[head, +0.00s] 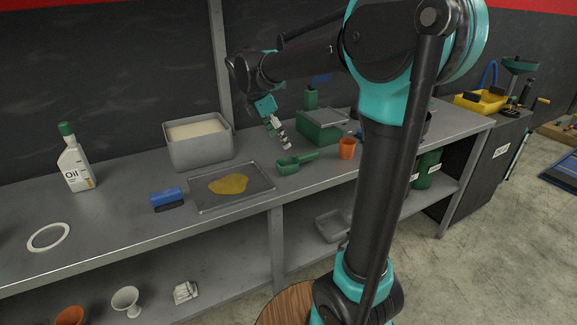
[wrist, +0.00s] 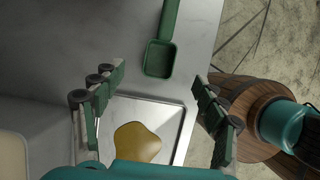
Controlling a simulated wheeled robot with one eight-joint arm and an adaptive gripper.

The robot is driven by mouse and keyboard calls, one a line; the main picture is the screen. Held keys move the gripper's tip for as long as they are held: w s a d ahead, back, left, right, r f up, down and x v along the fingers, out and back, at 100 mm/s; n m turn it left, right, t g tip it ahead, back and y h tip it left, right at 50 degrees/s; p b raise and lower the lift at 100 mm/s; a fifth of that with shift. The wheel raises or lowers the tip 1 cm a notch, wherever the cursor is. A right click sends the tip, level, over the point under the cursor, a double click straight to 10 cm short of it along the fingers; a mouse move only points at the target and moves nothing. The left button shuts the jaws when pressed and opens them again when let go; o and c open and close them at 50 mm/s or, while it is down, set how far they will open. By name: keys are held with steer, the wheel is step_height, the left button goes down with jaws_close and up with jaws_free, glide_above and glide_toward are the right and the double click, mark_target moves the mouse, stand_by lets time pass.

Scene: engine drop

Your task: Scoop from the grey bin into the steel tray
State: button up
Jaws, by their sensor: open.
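The grey bin (head: 199,151) stands at the back of the bench, filled nearly to the rim with pale material; its corner shows at the left of the wrist view (wrist: 28,135). The steel tray (head: 205,204) lies flat in front of it with a yellow-brown puddle (head: 229,184) in it. A green scoop (head: 290,164) lies on the bench to the right of the tray, its handle pointing right; it shows at the top centre of the wrist view (wrist: 161,57). My gripper (head: 285,142) is open and empty, above the bench behind the scoop.
A blue brush (head: 167,198) lies left of the tray. An oil bottle (head: 74,163) and a white ring (head: 48,237) are further left. An orange cup (head: 347,149) and a green scale-like box (head: 318,128) stand right of the scoop.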

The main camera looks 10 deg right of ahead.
mark_target(291, 161)
steer(key=x, duration=1.1)
steer(key=shift+s+f, duration=0.1)
steer(key=shift+f, duration=0.15)
steer(key=c, duration=1.4)
steer(key=shift+r, duration=0.1)
